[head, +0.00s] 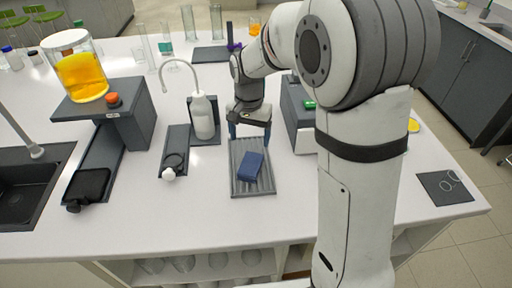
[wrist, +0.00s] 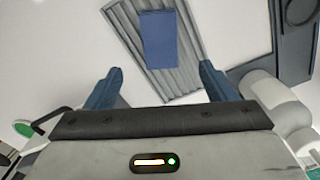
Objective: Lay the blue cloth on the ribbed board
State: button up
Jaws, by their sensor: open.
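The blue cloth (head: 251,164), a folded dark blue block shape, lies on the grey ribbed board (head: 239,185) on the white bench. It also shows in the wrist view (wrist: 160,38), on the ribbed board (wrist: 185,75). The cloth sits slightly turned relative to the board and lies within its edges as far as I see. My gripper (head: 249,132) is above the far end of the board, apart from the cloth. In the wrist view its blue fingers (wrist: 158,85) are spread wide with nothing between them.
A white wash bottle (head: 203,117) with a bent spout stands left of the board. A grey box (head: 297,117) stands close on the right. An orange-filled vessel (head: 82,78) sits on a stand at left. The bench front (head: 190,222) is clear.

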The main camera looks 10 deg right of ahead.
jog(key=s+d+r+n+t, duration=0.1)
jog(key=s+d+r, duration=0.1)
jog(key=s, duration=0.5)
jog(key=s+d+r+n+t, duration=0.1)
jog(key=s+d+r+n, duration=0.1)
jog(key=s+d, duration=0.3)
jog(key=s+d+r+n+t, duration=0.1)
jog(key=s+d+r, duration=0.2)
jog(key=s, duration=0.6)
jog(key=shift+s+d+r, duration=0.25)
jog(key=shift+d+r, duration=0.05)
